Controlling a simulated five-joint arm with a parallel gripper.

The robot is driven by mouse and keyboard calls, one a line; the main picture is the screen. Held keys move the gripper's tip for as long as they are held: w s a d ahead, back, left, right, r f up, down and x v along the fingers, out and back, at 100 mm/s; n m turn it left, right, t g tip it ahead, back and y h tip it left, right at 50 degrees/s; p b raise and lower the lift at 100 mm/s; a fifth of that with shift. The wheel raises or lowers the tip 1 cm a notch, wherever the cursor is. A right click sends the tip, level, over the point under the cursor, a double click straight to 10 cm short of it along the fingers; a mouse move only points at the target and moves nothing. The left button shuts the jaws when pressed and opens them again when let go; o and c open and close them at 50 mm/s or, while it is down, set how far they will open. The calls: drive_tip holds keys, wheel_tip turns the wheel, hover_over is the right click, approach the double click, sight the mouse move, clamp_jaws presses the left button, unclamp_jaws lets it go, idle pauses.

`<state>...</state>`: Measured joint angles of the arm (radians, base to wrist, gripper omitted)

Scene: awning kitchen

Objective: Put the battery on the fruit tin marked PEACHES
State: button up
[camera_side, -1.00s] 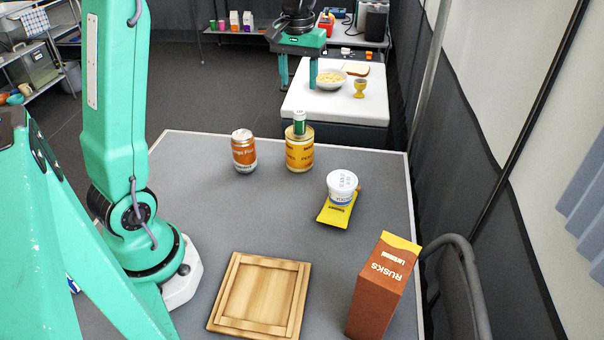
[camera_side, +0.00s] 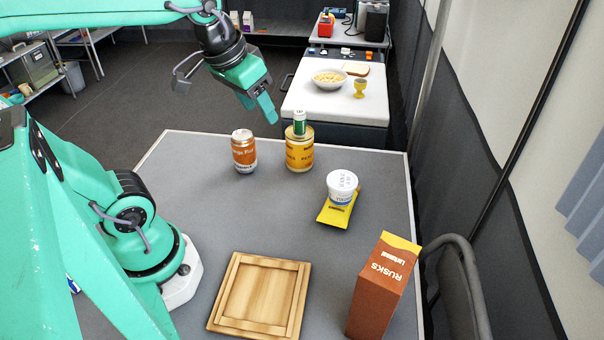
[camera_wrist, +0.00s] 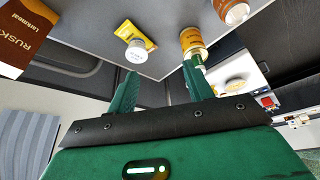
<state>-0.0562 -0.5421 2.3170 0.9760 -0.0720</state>
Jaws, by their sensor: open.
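The battery (camera_side: 299,123), a small green cylinder with a white top, stands upright on the lid of a yellow tin (camera_side: 299,152). The tin has an orange-brown band, and its lettering is too small to read surely. In the wrist view, the tin (camera_wrist: 191,41) is near the top, with the battery (camera_wrist: 198,61) partly showing near the right finger. My gripper (camera_side: 270,110) is open and empty, left of the battery in the side view and apart from it. Its spread fingers (camera_wrist: 160,88) show in the wrist view.
An orange can (camera_side: 244,152) stands left of the tin. A wooden tray (camera_side: 260,295) and a tall rusks box (camera_side: 378,295) are nearer. The table's middle is clear.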

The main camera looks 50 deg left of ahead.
drive_tip(key=shift+m+t, duration=0.6)
drive_tip(key=shift+m, duration=0.1)
drive_tip(key=shift+s+d+f, duration=0.25)
drive_tip(key=shift+s+f, duration=0.1)
drive_tip(key=shift+s, duration=0.3)
drive_tip(key=shift+s+d+f, duration=0.25)
drive_tip(key=shift+s+f, duration=0.1)
drive_tip(key=shift+s, duration=0.35)
drive_tip(key=shift+s+d+f, duration=0.25)
drive_tip(key=shift+s+f, duration=0.1)
drive_tip(key=shift+s, duration=0.3)
